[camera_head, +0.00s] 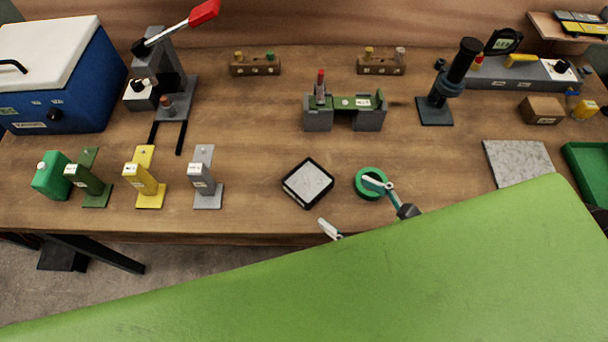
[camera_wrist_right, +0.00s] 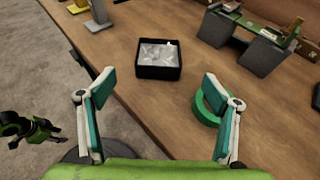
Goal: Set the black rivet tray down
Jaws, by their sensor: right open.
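The black rivet tray (camera_head: 296,198) sits on the wooden bench near its front edge, with a pale grey inside. The right wrist view shows the tray (camera_wrist_right: 158,73) upright with light grey contents, ahead of my right gripper (camera_wrist_right: 158,89). In the head view my right gripper (camera_head: 352,206) is open, its fingers apart at the front edge, just to the right of and nearer than the tray. Nothing is between the fingers, and they do not appear to touch the tray. A dark gripper, apparently my left (camera_wrist_right: 38,130), shows at the left of the wrist view; its opening is unclear.
A green tape ring (camera_head: 358,190) lies beside the right finger. A grey fixture (camera_head: 318,118) stands behind the tray. Grey (camera_head: 206,185), yellow (camera_head: 148,185) and green (camera_head: 92,185) holders stand to the left. A grey slab (camera_head: 518,162) lies right. A large green surface fills the foreground.

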